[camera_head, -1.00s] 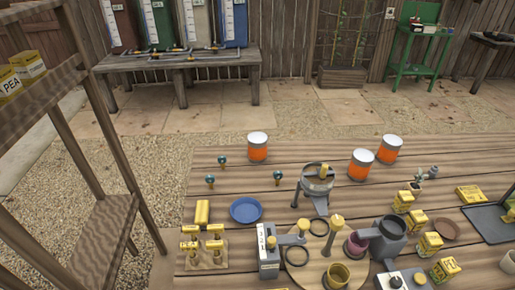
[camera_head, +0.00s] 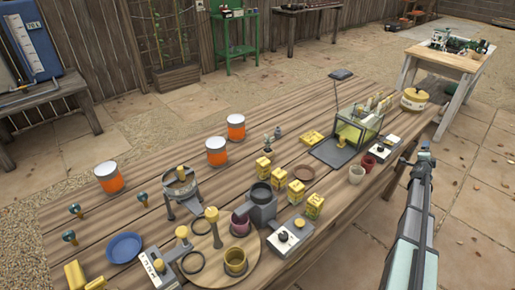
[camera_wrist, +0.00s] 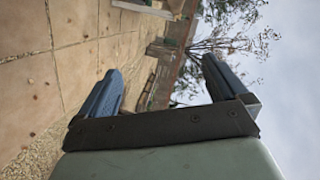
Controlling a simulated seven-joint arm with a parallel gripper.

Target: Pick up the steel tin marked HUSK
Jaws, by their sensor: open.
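No tin in view has a readable HUSK marking. Three round tins with pale lids and orange bodies stand upright on the slatted wooden table: one at the left (camera_head: 109,177), one in the middle (camera_head: 216,151) and one farther back (camera_head: 236,127). I cannot tell whether any of them is the HUSK tin. My gripper (camera_wrist: 163,82) is open and empty in the wrist view, its two blue-grey fingers apart against paving, fence and sky. In the head view my arm rises at the right, off the table's right edge and away from the tins.
Nearer than the tins are a tripod pot (camera_head: 180,185), a blue plate (camera_head: 125,247), yellow boxes (camera_head: 279,178) and a round board (camera_head: 225,268). Bare slats surround the tins.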

